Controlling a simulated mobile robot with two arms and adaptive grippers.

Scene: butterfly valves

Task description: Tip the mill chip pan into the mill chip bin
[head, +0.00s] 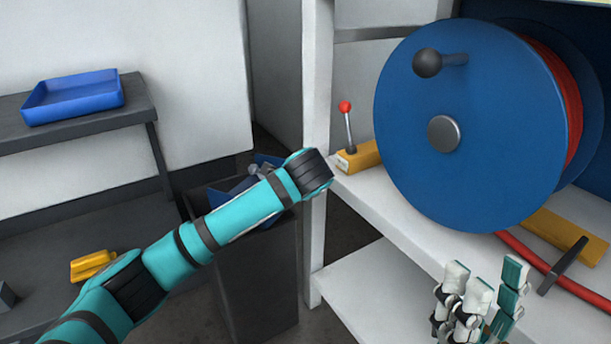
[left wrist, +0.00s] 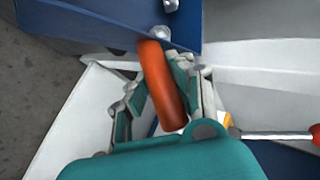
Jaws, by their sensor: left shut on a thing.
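The blue mill chip pan (left wrist: 100,20) with its orange handle (left wrist: 160,85) shows in the left wrist view. My left gripper (left wrist: 157,80) is shut around that handle. In the head view, blue parts of the pan (head: 218,196) show behind my left forearm, at the mouth of a dark grey bin (head: 258,275), the likely mill chip bin. My arm hides most of the pan and the left gripper there, so its exact tilt and any chips are hard to tell. My right gripper (head: 484,285) is open and empty at the lower right, in front of the shelf.
A white shelf (head: 350,205) stands right of the bin, its post close to my left wrist. It holds a large blue reel (head: 450,130) and a red-knobbed lever on a yellow block (head: 357,158). Another blue tray (head: 75,97) lies on the dark bench at the left.

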